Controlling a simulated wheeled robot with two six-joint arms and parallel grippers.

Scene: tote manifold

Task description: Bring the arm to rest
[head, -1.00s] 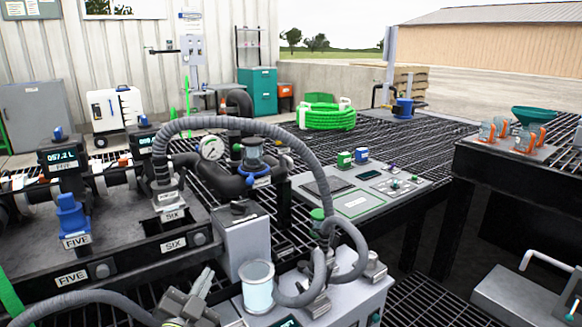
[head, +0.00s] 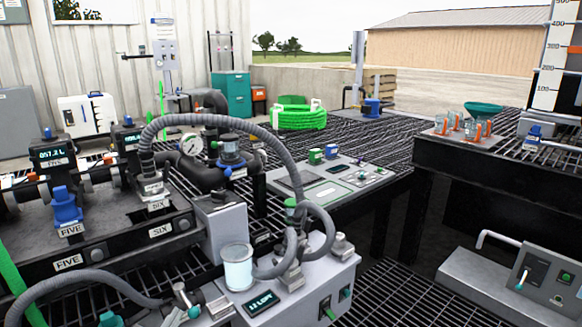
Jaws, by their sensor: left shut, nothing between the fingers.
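Much of my left arm is out of the picture. My right gripper is not in view.
A grey ribbed hose (head: 225,121) arches from the port marked SIX to the pump box. A blue cap (head: 65,207) stands at FIVE. A control panel (head: 330,180) and a bench (head: 480,165) lie to the right. Open grating lies between them.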

